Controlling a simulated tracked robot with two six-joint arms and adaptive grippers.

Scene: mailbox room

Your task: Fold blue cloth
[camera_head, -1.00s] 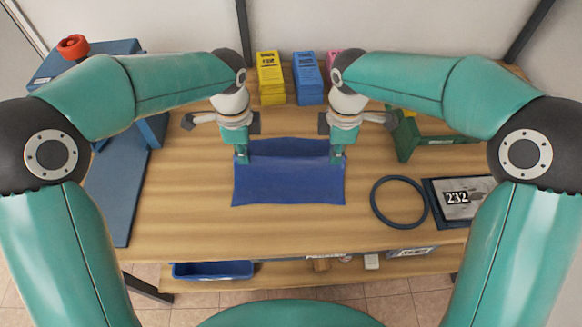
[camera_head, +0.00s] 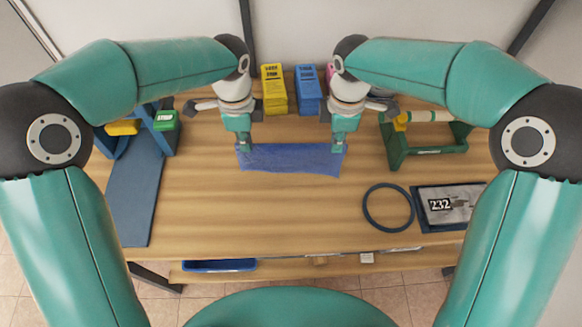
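The blue cloth (camera_head: 290,158) lies on the wooden table as a narrow, wide strip with a slightly uneven lower edge. My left gripper (camera_head: 245,147) is at the cloth's upper left corner, pointing down. My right gripper (camera_head: 338,147) is at its upper right corner, also pointing down. Both fingertips touch or overlap the cloth's ends. The fingers are too small here to tell whether they are open or shut on the cloth.
Yellow (camera_head: 274,90) and blue (camera_head: 308,92) boxes stand behind the cloth. A green holder (camera_head: 425,148) with a roll stands right. A dark ring (camera_head: 388,207) and a scale reading 232 (camera_head: 450,205) lie front right. A blue ramp (camera_head: 135,195) is left. The table front middle is clear.

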